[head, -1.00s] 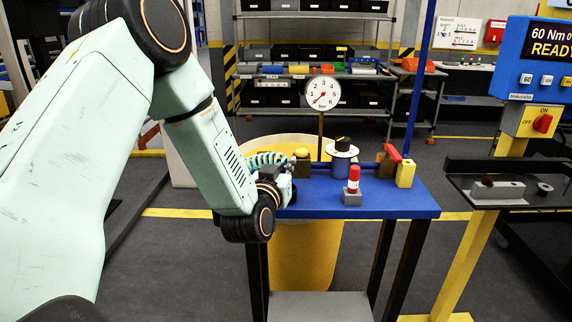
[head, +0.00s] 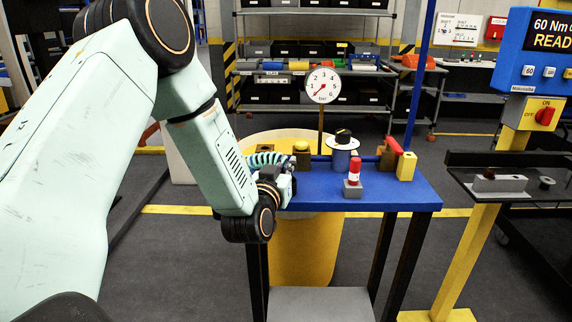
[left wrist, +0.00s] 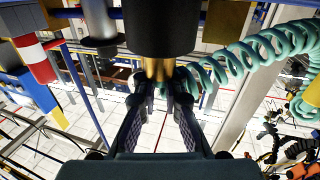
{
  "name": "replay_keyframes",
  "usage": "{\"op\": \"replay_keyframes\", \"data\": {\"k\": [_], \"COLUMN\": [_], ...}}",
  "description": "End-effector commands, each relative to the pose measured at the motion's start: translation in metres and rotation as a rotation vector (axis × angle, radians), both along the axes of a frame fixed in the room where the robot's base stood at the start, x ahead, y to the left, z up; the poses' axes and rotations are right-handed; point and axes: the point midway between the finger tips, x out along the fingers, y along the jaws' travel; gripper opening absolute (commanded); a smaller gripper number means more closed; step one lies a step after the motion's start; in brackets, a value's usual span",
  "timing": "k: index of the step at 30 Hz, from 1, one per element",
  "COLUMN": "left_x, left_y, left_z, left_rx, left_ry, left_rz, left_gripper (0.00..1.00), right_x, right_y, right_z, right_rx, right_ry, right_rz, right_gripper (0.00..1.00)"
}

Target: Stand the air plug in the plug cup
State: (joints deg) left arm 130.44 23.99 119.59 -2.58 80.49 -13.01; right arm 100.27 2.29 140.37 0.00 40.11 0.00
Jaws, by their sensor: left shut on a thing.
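My left gripper (head: 287,188) is low over the left end of a blue bench (head: 400,197); its fingertips are hard to make out in the head view. In the left wrist view, its two fingers (left wrist: 160,100) close around a brass part (left wrist: 159,69) below a dark cylinder, seemingly the air plug. A coiled teal hose (left wrist: 245,60) runs close beside the fingertips. It also shows behind the gripper in the head view (head: 266,158). I cannot tell for certain which fixture is the plug cup. My right gripper is not in view.
A red and white cylinder (head: 354,172) stands on a grey block right of the gripper. Behind are a brass-topped fitting (head: 302,151), a black-knobbed unit (head: 343,143), a gauge (head: 322,85) and a red-levered yellow block (head: 406,167). The bench's front right is clear.

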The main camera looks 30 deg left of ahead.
Motion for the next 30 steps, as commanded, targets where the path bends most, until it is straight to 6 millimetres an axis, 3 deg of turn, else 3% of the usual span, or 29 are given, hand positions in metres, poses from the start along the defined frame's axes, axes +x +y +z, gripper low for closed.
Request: {"op": "replay_keyframes", "data": {"k": [2, 3, 12, 23, 30], "left_x": [0.000, 0.000, 0.000, -0.003, -0.036], "left_y": [0.000, 0.000, 0.000, -0.001, -0.010], "left_z": [-0.002, -0.003, -0.002, -0.003, -0.002], "left_rx": [0.000, 0.000, 0.000, -0.001, -0.003], "left_ry": [-0.001, -0.001, -0.001, 0.002, 0.002], "left_rz": [0.000, 0.000, 0.000, 0.000, 0.000], "left_gripper": [0.00, 0.10, 0.35, 0.35, 0.35], "right_x": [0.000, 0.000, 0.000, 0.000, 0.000], "right_y": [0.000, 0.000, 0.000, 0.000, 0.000], "right_z": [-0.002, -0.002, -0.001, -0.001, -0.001], "right_rx": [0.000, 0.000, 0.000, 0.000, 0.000], "right_ry": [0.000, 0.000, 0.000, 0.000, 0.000], "right_rz": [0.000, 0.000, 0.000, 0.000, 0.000], "right_gripper": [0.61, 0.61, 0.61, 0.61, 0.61]}}
